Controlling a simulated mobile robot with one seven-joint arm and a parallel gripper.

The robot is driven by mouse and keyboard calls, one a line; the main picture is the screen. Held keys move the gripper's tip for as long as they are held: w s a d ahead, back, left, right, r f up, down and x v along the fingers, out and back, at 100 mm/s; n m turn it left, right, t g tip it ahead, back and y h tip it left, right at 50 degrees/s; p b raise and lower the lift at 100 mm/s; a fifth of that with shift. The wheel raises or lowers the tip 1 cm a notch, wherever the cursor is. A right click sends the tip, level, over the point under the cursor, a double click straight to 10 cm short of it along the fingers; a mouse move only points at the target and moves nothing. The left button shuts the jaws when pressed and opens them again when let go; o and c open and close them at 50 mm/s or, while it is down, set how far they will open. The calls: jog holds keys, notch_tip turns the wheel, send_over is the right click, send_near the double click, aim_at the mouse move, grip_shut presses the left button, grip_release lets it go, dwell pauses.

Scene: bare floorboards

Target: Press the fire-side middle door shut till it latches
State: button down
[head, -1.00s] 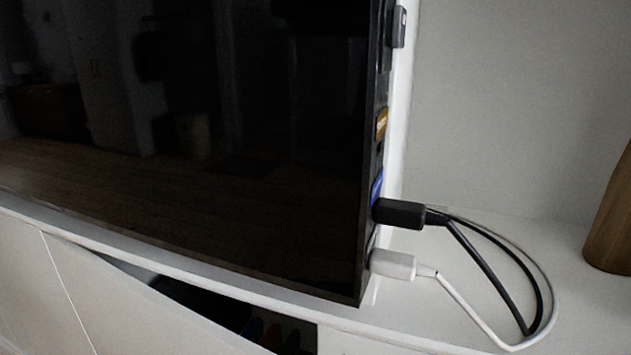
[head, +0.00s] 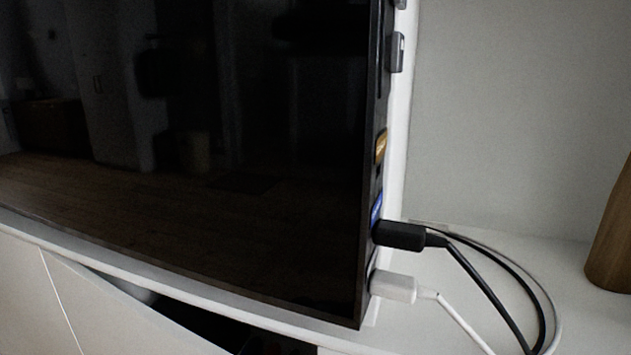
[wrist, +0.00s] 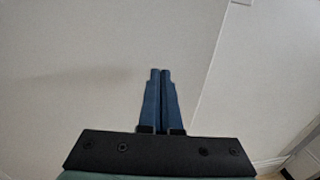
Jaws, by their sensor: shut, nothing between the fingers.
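In the head view, a pale cabinet door (head: 105,308) under the white cabinet top stands ajar, its upper edge tilting away from the top and leaving a dark gap. I take it for the middle door, though most of it is cut off by the frame. My gripper (wrist: 160,72) shows only in the wrist view, its blue fingers shut and empty. They point at a plain pale panel (wrist: 90,60), with a slanting seam to their right. I cannot tell whether the fingertips touch the panel, or which door it is. No latch shows.
A large black television (head: 200,170) stands on the white cabinet top (head: 440,330). A black plug (head: 400,236) and a white plug (head: 393,286) stick out of its right side, with cables looping over the top. A brown wooden object (head: 612,235) stands at far right.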

jog(key=p+x, duration=0.1)
jog(key=x, duration=0.7)
jog(key=shift+d, duration=0.25)
dwell(2.8)
jog(key=p+v, duration=0.4)
jog(key=v, duration=0.9)
jog(key=shift+a, duration=0.25)
dwell(0.6)
